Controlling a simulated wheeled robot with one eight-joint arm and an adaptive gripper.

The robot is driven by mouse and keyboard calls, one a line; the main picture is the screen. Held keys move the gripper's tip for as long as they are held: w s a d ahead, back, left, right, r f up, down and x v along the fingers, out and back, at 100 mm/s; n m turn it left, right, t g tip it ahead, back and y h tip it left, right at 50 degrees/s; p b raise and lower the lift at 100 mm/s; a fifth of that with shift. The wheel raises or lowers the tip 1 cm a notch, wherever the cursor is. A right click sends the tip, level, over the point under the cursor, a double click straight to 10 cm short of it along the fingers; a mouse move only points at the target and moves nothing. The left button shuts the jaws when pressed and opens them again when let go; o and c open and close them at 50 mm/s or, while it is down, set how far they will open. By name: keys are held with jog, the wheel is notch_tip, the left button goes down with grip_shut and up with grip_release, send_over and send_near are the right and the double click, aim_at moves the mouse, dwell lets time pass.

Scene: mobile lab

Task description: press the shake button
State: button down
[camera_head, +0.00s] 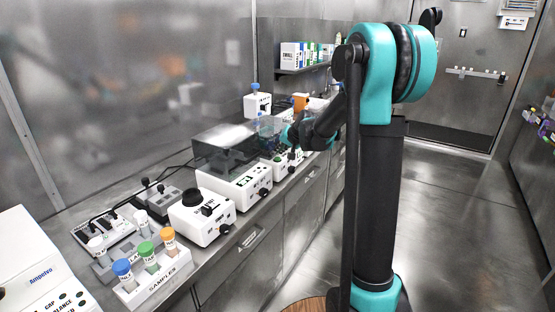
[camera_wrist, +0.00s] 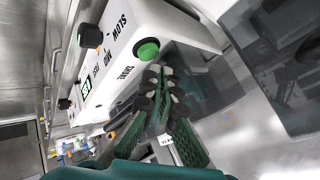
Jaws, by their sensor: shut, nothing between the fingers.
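The shaker (camera_wrist: 165,20) is a white box in the wrist view, with speed labels, a dark knob (camera_wrist: 90,36) and a small green display (camera_wrist: 86,88). The round green shake button (camera_wrist: 147,50) is on its front face, close to a small printed label. My gripper (camera_wrist: 160,76) is shut and empty, its fingertips just below the green button in the picture. I cannot tell whether they touch it. In the head view the shaker (camera_head: 283,163) is on the bench, with my gripper (camera_head: 290,134) beside it; the button is not clear there.
Other white devices stand along the bench, including one with a clear lid (camera_head: 225,148) and one with a dark round top (camera_head: 202,215). A rack labelled samples (camera_head: 155,283) holds several capped tubes. A shelf (camera_head: 303,68) with boxes is behind. The floor at right is clear.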

jog(key=shift+f, duration=0.15)
jog(key=shift+f, duration=0.3)
jog(key=shift+f, duration=0.5)
dwell(0.9)
jog(key=shift+r, duration=0.95)
jog(key=shift+r, duration=2.5)
jog(key=shift+s, duration=0.1)
